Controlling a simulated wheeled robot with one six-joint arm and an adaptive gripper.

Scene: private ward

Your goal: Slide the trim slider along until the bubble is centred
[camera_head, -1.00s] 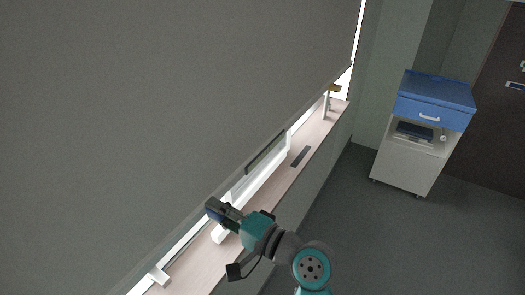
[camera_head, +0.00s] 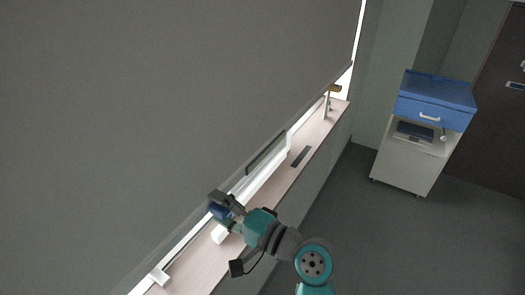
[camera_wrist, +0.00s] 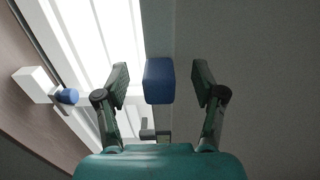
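A blue block (camera_wrist: 159,80), which looks like the slider's knob, sits between my two fingers in the wrist view, with a gap on each side. It also shows at my fingers in the head view (camera_head: 220,212). My gripper (camera_wrist: 162,84) is open; in the head view my gripper (camera_head: 222,204) is over the sill, by the blind's lower edge. A dark greenish strip in a pale frame (camera_head: 265,153) lies farther along; I cannot tell if it is the level. No bubble can be made out.
The pale sill (camera_head: 290,170) carries a white bar (camera_head: 262,176), a dark flat strip (camera_head: 300,156) and a white post with a yellowish top (camera_head: 327,104). A blue-topped cabinet (camera_head: 410,160) stands right; the floor between is clear.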

